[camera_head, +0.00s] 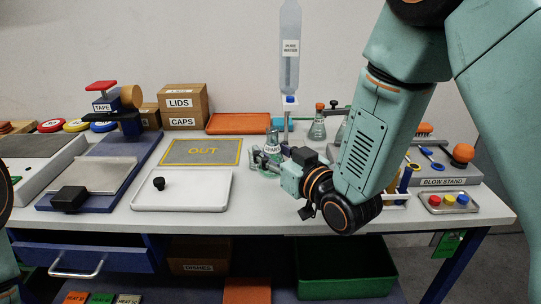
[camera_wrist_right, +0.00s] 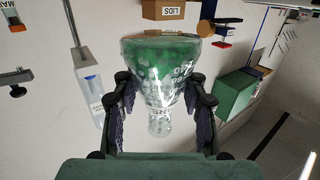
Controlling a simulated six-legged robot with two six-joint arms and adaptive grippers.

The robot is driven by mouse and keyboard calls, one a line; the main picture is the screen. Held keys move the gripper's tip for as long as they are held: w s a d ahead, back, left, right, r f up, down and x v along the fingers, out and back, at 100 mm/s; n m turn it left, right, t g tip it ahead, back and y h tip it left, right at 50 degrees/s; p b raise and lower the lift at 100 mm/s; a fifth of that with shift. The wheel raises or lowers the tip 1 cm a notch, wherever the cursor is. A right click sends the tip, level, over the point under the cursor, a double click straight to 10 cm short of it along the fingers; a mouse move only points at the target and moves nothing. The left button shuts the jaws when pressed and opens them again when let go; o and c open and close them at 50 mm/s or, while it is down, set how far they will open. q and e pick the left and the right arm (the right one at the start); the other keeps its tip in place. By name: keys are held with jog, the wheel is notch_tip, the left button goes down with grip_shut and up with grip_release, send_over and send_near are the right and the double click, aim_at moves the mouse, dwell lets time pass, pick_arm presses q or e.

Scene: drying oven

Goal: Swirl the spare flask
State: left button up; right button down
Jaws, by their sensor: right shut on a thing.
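The spare flask (camera_head: 272,142) is a clear glass flask with green liquid and a printed label, near the middle of the bench in the head view. My right gripper (camera_head: 262,158) reaches it from the right and partly covers it. In the right wrist view the flask (camera_wrist_right: 160,60) appears with its wide green base at the top and its narrow neck toward me. The fingers of my right gripper (camera_wrist_right: 160,102) are closed on both sides of its narrower part. I cannot tell whether its base touches the bench. My left gripper is out of view.
A white tray (camera_head: 205,203) with a small black item lies left of my right gripper. The OUT mat (camera_head: 177,152) lies behind it. Other flasks (camera_head: 318,129) stand behind my right arm. A PURE WATER bottle (camera_head: 290,60) hangs above the back of the bench.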

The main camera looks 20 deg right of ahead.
aim_at(277, 136)
jog(key=shift+r+p, duration=1.8)
jog(key=shift+r, duration=0.5)
jog(key=shift+f, duration=0.1)
